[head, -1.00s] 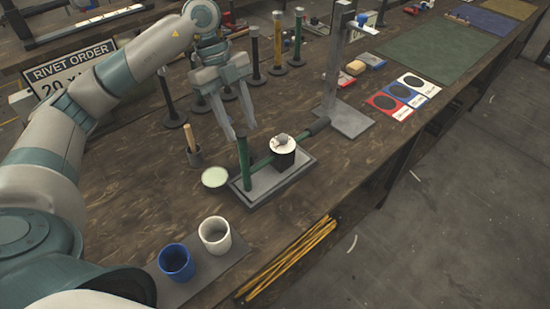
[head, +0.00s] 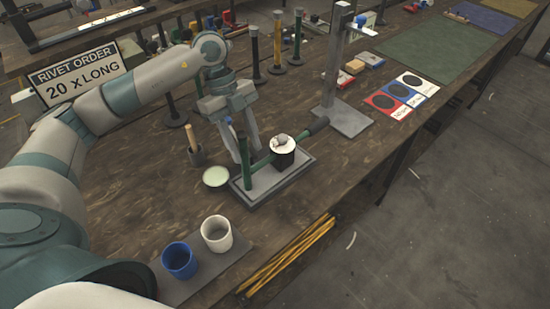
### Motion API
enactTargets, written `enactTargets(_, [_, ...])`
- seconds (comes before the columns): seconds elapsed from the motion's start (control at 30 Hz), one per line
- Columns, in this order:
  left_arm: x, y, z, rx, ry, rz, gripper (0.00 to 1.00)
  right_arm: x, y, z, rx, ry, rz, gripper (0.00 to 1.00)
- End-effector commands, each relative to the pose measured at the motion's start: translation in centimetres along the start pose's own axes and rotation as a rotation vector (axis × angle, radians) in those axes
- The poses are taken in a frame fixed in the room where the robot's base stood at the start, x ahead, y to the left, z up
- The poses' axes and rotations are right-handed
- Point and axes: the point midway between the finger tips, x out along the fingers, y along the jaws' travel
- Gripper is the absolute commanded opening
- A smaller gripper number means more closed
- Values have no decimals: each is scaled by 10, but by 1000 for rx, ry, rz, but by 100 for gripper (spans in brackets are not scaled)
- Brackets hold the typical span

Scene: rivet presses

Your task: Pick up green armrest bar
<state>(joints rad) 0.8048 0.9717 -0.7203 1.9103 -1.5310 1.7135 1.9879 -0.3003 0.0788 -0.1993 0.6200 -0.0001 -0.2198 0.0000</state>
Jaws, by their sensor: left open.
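A green upright bar (head: 246,175) stands at the left end of a grey base plate (head: 262,190). A dark green bar (head: 261,159) slopes across the same plate, beside a black cylinder with a white top (head: 283,150), to a dark thick end (head: 318,125). I cannot tell for sure which one is the armrest bar. My left gripper (head: 247,156) points down, open, just behind the upright bar, its fingertips low near the sloping bar. Whether they touch it is unclear. My right gripper is not in view.
Blue (head: 178,260) and white (head: 216,234) cups stand in front. A pale green disc (head: 216,176) and a small pot with a wooden handle (head: 195,155) lie left of the plate. A grey stand (head: 340,80) rises behind. Yellow rods (head: 288,259) lie at the table edge.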

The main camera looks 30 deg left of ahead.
Motion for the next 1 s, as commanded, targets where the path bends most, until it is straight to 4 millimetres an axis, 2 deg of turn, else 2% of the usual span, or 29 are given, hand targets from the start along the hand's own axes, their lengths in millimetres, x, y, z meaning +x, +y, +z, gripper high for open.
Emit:
enactTargets(0.07, [6,3,-1,0,2,3,41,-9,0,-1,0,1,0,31])
enactTargets(0.2, [23,2,-1,1,2,2,41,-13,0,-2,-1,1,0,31])
enactTargets(0.3, [28,2,0,1,1,1,41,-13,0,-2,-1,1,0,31])
enactTargets(0.77, [29,2,0,1,0,0,41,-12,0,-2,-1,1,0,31])
enactTargets(0.93, [29,2,0,1,0,0,2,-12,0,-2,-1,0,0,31])
enactTargets(1.0, [29,2,0,1,0,0,0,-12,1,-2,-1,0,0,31])
